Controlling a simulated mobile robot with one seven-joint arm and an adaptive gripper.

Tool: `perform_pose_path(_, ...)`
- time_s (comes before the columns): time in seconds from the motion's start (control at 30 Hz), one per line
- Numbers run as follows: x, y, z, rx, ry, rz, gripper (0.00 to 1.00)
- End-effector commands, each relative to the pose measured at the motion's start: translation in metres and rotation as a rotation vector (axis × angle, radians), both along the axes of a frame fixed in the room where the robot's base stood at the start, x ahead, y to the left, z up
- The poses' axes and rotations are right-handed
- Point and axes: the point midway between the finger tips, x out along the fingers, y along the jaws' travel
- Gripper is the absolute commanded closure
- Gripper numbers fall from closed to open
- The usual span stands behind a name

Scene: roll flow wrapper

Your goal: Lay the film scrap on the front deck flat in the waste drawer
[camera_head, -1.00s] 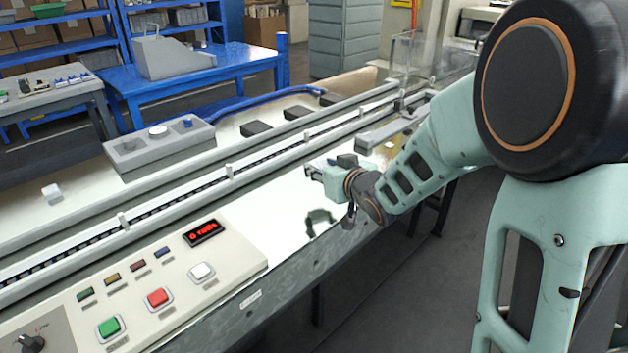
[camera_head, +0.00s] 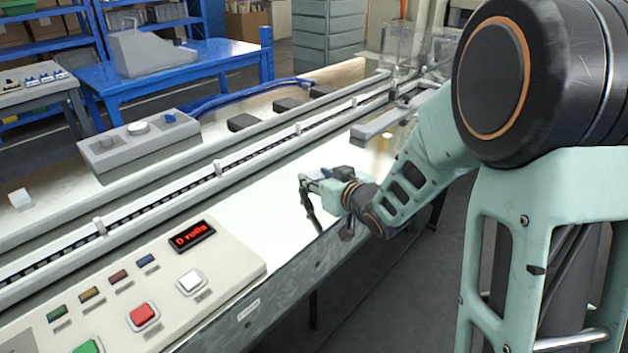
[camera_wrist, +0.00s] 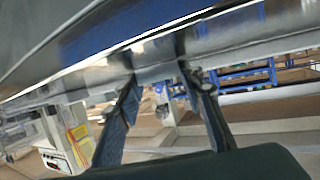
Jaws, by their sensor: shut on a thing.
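My gripper (camera_head: 311,205) is low over the bright front deck (camera_head: 265,210), close to its front edge, with its fingers pointing down. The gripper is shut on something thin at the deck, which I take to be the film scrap. The scrap's outline cannot be made out against the glossy deck. I cannot pick out the waste drawer in either view.
A control panel (camera_head: 130,290) with coloured buttons and a red display stands left of the gripper. Behind the deck runs a long conveyor channel (camera_head: 195,178). A grey box with knobs (camera_head: 140,145) sits beyond it. A blue table (camera_head: 180,68) stands farther back.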

Motion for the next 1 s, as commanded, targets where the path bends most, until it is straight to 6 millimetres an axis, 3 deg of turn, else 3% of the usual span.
perform_pose_path(0.27,0.0,0.0,-0.003,0.0,0.0,0.0,0.72)
perform_pose_path(0.3,0.0,0.0,-0.002,0.001,-0.001,0.0,0.63)
perform_pose_path(0.47,0.0,0.0,-0.001,0.0,0.0,0.0,0.47)
perform_pose_path(0.83,0.0,0.0,0.004,0.0,-0.001,0.0,0.47)
perform_pose_path(1.0,-0.023,-0.015,0.015,0.0,-0.001,-0.003,0.47)
